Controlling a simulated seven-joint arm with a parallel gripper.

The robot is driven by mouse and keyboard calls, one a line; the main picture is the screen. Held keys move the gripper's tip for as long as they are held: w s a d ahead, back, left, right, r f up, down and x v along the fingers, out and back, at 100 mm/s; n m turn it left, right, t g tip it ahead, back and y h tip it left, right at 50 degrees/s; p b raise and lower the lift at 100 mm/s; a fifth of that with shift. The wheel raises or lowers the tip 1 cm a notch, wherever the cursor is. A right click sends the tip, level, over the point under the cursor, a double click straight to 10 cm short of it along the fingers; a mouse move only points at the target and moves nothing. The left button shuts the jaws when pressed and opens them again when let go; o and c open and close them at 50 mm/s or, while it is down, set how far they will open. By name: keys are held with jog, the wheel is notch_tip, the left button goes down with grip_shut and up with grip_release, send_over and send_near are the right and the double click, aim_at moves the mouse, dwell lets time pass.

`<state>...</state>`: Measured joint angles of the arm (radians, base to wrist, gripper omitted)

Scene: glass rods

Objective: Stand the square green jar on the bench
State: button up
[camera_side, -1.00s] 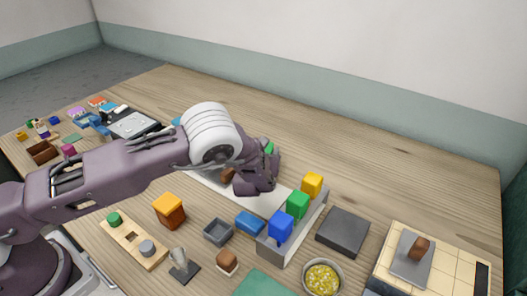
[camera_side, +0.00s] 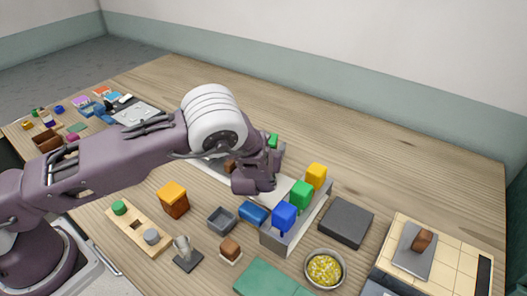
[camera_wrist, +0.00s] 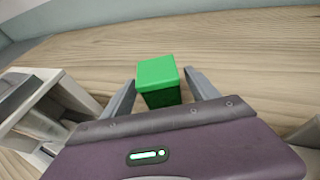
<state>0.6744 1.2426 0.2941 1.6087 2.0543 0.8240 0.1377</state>
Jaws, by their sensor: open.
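A square green jar (camera_wrist: 158,76) stands between the two fingers of my open gripper (camera_wrist: 159,82) in the wrist view, with a gap on each side and bare wood behind it. My gripper hides its lower part. In the side view a bit of green (camera_side: 273,141) shows behind my gripper (camera_side: 262,165), probably the same jar. Another green block (camera_side: 302,195) stands in a grey rack (camera_side: 292,232) between a blue block (camera_side: 284,216) and a yellow one (camera_side: 316,175).
A pale board (camera_side: 212,172) lies beneath my arm. A blue block (camera_side: 252,213), a grey tray (camera_side: 222,220), a dark slab (camera_side: 346,222) and a bowl of yellow bits (camera_side: 325,269) are near the rack. The bench (camera_side: 400,165) behind is clear.

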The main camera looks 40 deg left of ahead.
jog(key=v, duration=0.8)
jog(key=s+a+r+n+g+y, duration=0.4)
jog(key=s+a+r+n+g, duration=0.3)
jog(key=s+a+r+n, duration=0.65)
jog(key=s+r+n+g+h, duration=0.1)
jog(key=s+r+n+h, duration=0.1)
jog(key=s+n, duration=0.4)
jog(key=s+d+r+n+g+h, duration=0.1)
jog(key=s+r+n+h, duration=0.2)
jog(key=s+n, duration=0.4)
jog(key=shift+s+r+g+h, duration=0.3)
jog(key=shift+s+r, duration=0.5)
jog(key=shift+s, duration=0.45)
jog(key=shift+o, duration=0.3)
jog(key=s+d+r+n+t+h, duration=0.2)
jog(key=s+d+n+h, duration=0.1)
jog(key=s+d+n, duration=0.1)
jog(key=shift+s+d+r+n+h, duration=0.35)
jog(key=shift+s+d, duration=0.35)
jog(key=shift+d, duration=0.45)
jog(key=shift+s+d+r, duration=0.1)
jog(key=shift+s+d, duration=0.05)
jog(key=shift+d, duration=0.2)
